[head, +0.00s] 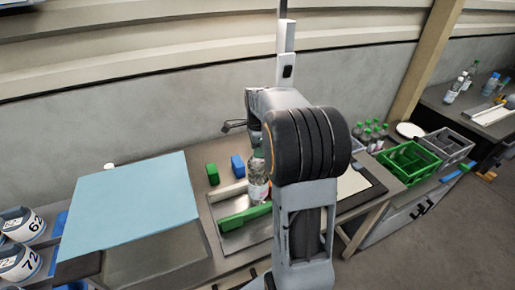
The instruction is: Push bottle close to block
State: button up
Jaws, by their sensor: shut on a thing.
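A clear bottle (258,178) with a label stands upright on the workbench, partly hidden behind my arm. My gripper (255,138) is at its top, mostly hidden by my arm, and is shut on the bottle. A small blue block (238,166) stands just left of the bottle, with a narrow gap in this view. A small green block (212,174) stands further left.
A long green object (245,217) lies on a grey tray in front of the bottle. A light blue panel (130,205) covers the left of the bench. Green-capped bottles (372,130) and a green crate (408,162) stand to the right.

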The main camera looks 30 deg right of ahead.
jog(key=o, duration=1)
jog(key=shift+r, duration=0.1)
notch_tip(320, 180, up, 14)
jog(key=shift+f+b, duration=0.15)
jog(key=shift+b, duration=0.35)
